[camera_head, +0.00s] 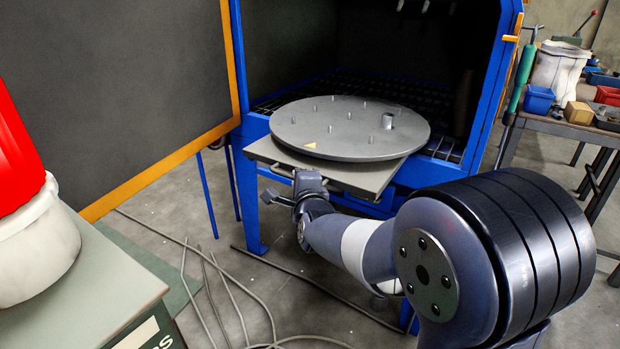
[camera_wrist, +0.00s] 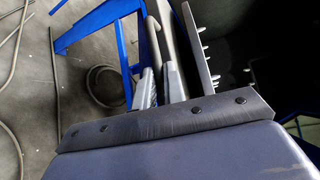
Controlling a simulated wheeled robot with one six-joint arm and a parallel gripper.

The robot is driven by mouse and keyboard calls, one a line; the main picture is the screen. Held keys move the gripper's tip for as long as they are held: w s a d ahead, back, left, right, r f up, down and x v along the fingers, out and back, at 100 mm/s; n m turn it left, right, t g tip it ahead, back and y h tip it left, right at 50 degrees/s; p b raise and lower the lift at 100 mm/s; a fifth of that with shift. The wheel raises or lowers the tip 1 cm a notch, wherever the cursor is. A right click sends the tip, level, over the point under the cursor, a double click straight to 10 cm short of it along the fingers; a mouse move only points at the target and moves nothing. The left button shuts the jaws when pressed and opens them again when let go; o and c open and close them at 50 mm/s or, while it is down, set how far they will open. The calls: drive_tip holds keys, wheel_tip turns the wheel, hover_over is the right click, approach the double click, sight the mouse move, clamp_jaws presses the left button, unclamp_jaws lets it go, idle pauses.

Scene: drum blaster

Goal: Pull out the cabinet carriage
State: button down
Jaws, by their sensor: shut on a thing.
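The cabinet carriage (camera_head: 262,150) is a flat grey plate carrying a round grey turntable (camera_head: 330,125) with several short pins and one wider stub. It sticks out through the front opening of the blue cabinet (camera_head: 252,190), its rear part still over the cabinet's grate. My gripper (camera_head: 300,180) is at the carriage's front edge, shut on its handle (camera_head: 277,171). In the wrist view the fingers (camera_wrist: 160,85) close on the pale handle bar (camera_wrist: 158,35), next to the plate's edge (camera_wrist: 195,45). The exact contact is partly hidden.
The dark cabinet door (camera_head: 120,90) with an orange edge stands open at the left. Grey hoses (camera_head: 225,300) lie on the floor below. A bench (camera_head: 100,270) with a white bucket (camera_head: 35,250) is at near left. A cluttered worktable (camera_head: 560,128) stands at right.

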drive_tip(key=s+a, duration=0.4)
drive_tip(key=s, duration=0.1)
drive_tip(key=shift+s, duration=0.3)
drive_tip(key=shift+f, duration=0.1)
drive_tip(key=c, duration=1.5)
unclamp_jaws()
drive_tip(key=shift+p+v, duration=1.05)
drive_tip(key=shift+v, duration=4.35)
